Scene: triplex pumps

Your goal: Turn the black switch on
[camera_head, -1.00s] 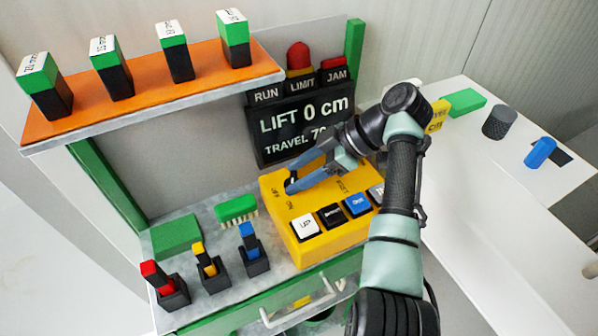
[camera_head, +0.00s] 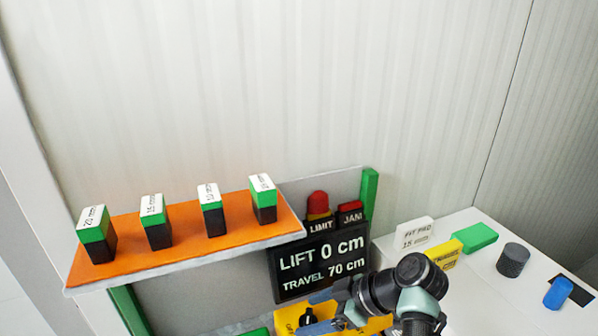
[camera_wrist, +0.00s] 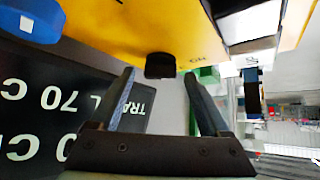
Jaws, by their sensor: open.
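The black switch (camera_head: 308,317) stands on the yellow control box (camera_head: 372,326), cut off by the bottom edge of the head view. In the head view my gripper (camera_head: 318,311) comes in from the right at the switch. Which way the switch is set is not clear.
A display (camera_head: 322,262) reads LIFT 0 cm, TRAVEL 70 cm, behind the box. An orange shelf (camera_head: 180,235) with several green-black blocks is at left. A white counter (camera_head: 480,285) at right holds several small parts. A blue button (camera_wrist: 28,18) is near the gripper.

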